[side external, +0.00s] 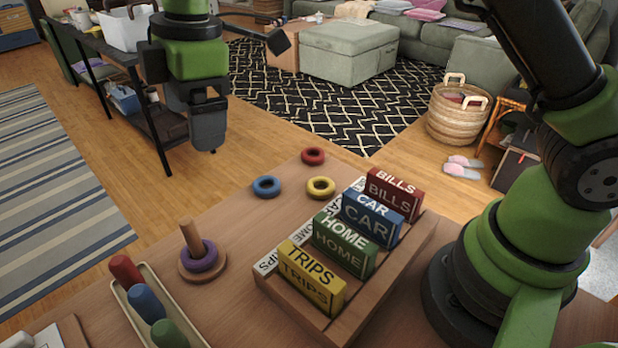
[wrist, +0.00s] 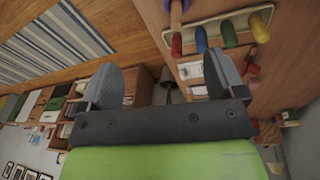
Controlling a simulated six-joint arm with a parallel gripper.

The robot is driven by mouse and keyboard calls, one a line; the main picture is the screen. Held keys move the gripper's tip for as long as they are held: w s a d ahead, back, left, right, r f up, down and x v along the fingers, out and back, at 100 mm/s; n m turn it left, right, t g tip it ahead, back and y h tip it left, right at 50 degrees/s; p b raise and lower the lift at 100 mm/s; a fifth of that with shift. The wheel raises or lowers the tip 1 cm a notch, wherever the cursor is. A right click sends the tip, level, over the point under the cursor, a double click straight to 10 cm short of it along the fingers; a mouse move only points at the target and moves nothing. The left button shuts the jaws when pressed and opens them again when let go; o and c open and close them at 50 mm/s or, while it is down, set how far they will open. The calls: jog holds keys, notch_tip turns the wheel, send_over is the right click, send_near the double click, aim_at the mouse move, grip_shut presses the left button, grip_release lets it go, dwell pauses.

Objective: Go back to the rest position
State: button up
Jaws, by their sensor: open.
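My gripper (side external: 209,118) hangs at the upper left in the side external view, above the table and apart from everything on it. In the wrist view my gripper (wrist: 163,88) shows two grey fingers spread wide with nothing between them. Below it in the side external view, a purple ring (side external: 199,262) sits around a wooden peg (side external: 190,236) on a round base. A blue ring (side external: 266,186), a yellow ring (side external: 320,187) and a red ring (side external: 313,156) lie flat on the table.
A wooden rack (side external: 300,308) holds yellow TRIPS (side external: 312,278), green HOME (side external: 345,245), blue CAR (side external: 371,217) and red BILLS (side external: 394,193) blocks. A tray (side external: 196,335) of coloured pegs stands at front left. The wooden table (side external: 240,225) is bare between the peg and rack.

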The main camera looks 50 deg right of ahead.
jog(key=s+d+r+m+t+y, duration=0.1)
jog(key=s+d+r+m+t, duration=0.2)
jog(key=s+d+r+m, duration=0.75)
jog(key=s+d+f+m+t, duration=0.1)
jog(key=s+d+m, duration=0.1)
jog(key=s+m, duration=0.2)
jog(key=s+d+f+m+t, duration=0.1)
jog(key=s+d+m, duration=0.2)
jog(key=s+m, duration=0.2)
jog(key=s, duration=0.3)
jog(key=shift+f+t, duration=0.2)
jog(key=shift+t, duration=0.2)
